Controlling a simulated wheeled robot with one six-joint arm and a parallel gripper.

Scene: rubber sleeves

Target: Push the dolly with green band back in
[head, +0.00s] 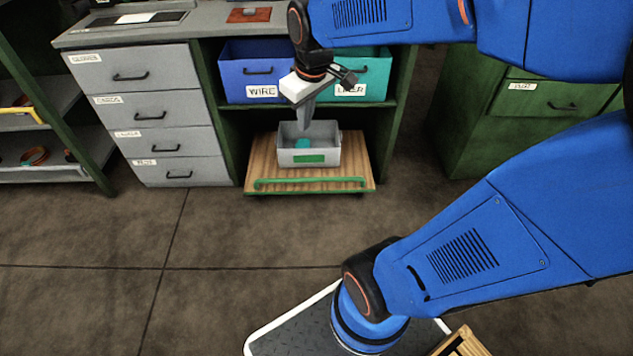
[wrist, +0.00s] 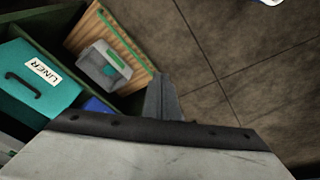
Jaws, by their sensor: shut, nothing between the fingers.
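The dolly (head: 261,168) is a low wooden board with a green band along its front edge. It sticks out onto the floor from the bay under the workbench. It also shows in the wrist view (wrist: 92,28), upper left. A grey bin (head: 326,157) with a green label stands on it, with something teal inside. The bin also shows in the wrist view (wrist: 97,72). My gripper (head: 303,128) is shut and empty, pointing down in front of or above the bin; I cannot tell if it touches. Its fingers also show in the wrist view (wrist: 162,95).
A blue WIRE bin (head: 238,74) and a teal LINER bin (head: 372,80) sit on the shelf above the dolly. Grey drawers (head: 160,118) stand left, a green cabinet (head: 478,125) right. Open floor (head: 225,240) lies in front.

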